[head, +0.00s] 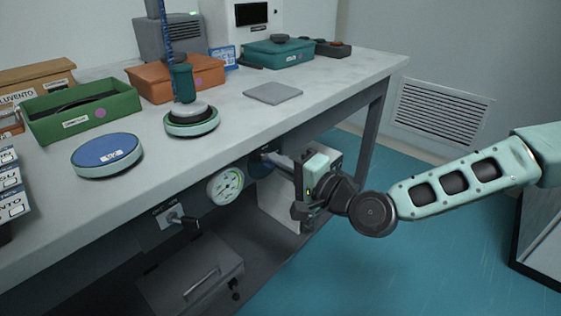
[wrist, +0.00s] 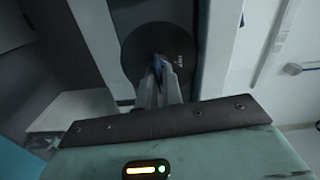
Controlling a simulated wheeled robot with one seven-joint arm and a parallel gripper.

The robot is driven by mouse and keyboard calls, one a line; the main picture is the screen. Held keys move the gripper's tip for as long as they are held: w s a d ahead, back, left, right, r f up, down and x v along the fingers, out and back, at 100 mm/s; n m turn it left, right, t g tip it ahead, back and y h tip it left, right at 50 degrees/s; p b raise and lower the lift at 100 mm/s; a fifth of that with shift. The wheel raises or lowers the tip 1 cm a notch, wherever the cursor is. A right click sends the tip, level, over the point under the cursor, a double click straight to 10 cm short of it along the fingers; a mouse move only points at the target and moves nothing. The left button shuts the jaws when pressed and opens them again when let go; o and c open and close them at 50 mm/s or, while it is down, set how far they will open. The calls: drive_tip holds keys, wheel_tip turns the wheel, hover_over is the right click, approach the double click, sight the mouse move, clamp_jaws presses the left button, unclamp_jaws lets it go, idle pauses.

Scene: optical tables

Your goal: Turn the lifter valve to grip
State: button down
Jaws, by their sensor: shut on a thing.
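The lifter valve (head: 262,169) is on the front panel under the table's edge, right of the round gauge, partly hidden by my gripper. In the wrist view its round dark plate (wrist: 150,42) carries a small pale label that I cannot read. My gripper (head: 272,157) reaches in from the right and is shut on the valve's blue handle (wrist: 157,64); its narrow fingers also show in the wrist view (wrist: 158,84). The fingers hide much of the handle, so its exact setting is unclear. The vacuum lifter (head: 183,84) hangs on a blue hose, its suction foot over a round green-rimmed piece (head: 193,127).
The gauge (head: 225,187) and a black-handled lever (head: 182,219) sit left of the valve. A blue-topped disc (head: 107,153), green bin (head: 82,113), orange bin (head: 176,80) and grey plate (head: 273,93) are on the table (head: 240,115). A grey drawer box (head: 190,275) is below.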

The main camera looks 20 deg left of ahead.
drive_tip(key=shift+m, duration=0.6)
drive_tip(key=shift+f, duration=0.1)
drive_tip(key=c, duration=1.6)
unclamp_jaws()
drive_tip(key=shift+o, duration=0.2)
drive_tip(key=p+v, duration=0.1)
drive_tip(key=v, duration=1.6)
drive_tip(key=shift+d+p, duration=0.25)
drive_tip(key=shift+p, duration=0.1)
drive_tip(key=shift+s, duration=0.2)
